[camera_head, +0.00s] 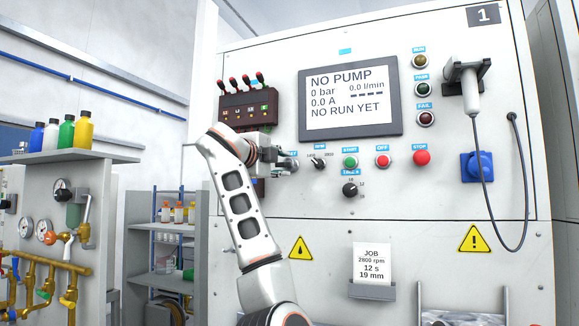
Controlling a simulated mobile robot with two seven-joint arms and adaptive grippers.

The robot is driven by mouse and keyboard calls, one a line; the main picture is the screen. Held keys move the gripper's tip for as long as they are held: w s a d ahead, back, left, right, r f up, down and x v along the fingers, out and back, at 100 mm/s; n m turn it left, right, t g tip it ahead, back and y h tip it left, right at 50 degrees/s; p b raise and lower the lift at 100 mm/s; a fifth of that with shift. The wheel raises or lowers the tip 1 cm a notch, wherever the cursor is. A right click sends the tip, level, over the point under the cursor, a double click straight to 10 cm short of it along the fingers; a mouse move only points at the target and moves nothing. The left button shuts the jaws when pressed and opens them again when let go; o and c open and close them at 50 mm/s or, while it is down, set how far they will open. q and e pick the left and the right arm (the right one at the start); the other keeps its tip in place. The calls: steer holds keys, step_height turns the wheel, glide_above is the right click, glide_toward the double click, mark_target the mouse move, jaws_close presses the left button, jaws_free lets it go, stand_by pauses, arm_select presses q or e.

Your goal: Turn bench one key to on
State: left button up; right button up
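Bench one is the large pale panel (440,190) with the number 1 plate (484,15) at its top right. My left gripper (288,164) is at the panel's left part, just left of the rpm knob (319,163). A blue label edge shows beside its fingertips. The key switch cannot be made out; the gripper may cover it. The fingers are small and seen from the side, so I cannot tell whether they are open or shut, or touch anything. My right gripper is out of view. The screen (350,95) reads NO PUMP, 0 bar.
Right of the gripper are the green start button (350,162), red off button (383,161), red stop button (421,158) and a black timer knob (350,190). A brown lever box (249,112) is above left. A corded handheld device (470,90) hangs at right.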

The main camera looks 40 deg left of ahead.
arm_select(q)
steer(key=v, duration=1.2)
